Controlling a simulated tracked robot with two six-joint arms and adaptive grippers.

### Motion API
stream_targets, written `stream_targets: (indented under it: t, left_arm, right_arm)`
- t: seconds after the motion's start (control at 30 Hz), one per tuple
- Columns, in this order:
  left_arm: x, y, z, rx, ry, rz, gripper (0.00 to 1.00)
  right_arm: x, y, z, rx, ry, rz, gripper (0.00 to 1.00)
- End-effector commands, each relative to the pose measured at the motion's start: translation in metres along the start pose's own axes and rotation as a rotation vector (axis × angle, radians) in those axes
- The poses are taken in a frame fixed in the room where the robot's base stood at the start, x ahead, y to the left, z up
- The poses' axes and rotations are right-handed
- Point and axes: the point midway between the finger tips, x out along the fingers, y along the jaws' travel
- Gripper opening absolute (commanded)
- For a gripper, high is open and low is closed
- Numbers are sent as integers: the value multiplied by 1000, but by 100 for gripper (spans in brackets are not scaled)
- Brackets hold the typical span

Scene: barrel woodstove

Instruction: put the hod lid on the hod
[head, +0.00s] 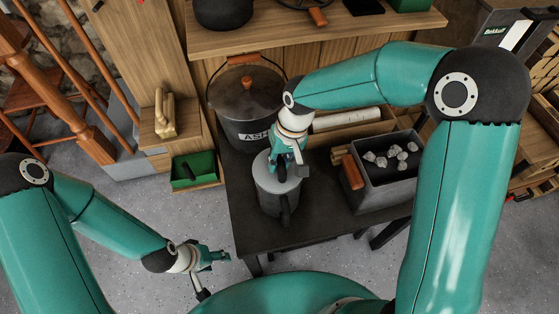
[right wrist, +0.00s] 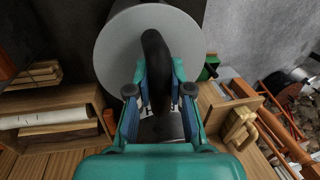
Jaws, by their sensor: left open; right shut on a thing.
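The hod lid (right wrist: 112,45) is a flat grey disc with a dark arched handle (right wrist: 152,50), seen large in the right wrist view. My right gripper (right wrist: 160,90) is shut on that handle from above. In the head view the lid (head: 264,165) is at the top of the hod (head: 268,201), a grey cylinder on the dark table with a dark handle at its near side. I cannot tell whether the lid touches the rim. My right gripper also shows there (head: 283,170). My left gripper (head: 222,257) is open and empty, low at the left.
A black ASH bin (head: 233,132) with a wooden-gripped bail stands behind the hod. A dark box (head: 387,190) with several grey stones is to its right. The table's front edge is clear.

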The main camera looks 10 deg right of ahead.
Motion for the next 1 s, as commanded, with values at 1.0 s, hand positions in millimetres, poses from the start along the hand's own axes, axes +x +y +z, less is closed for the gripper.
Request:
stream_targets:
  t: [1.0]
  left_arm:
    - [6, -2, 0, 0, 0, 0, 54]
  right_arm:
    - [6, 2, 0, 2, 1, 0, 0]
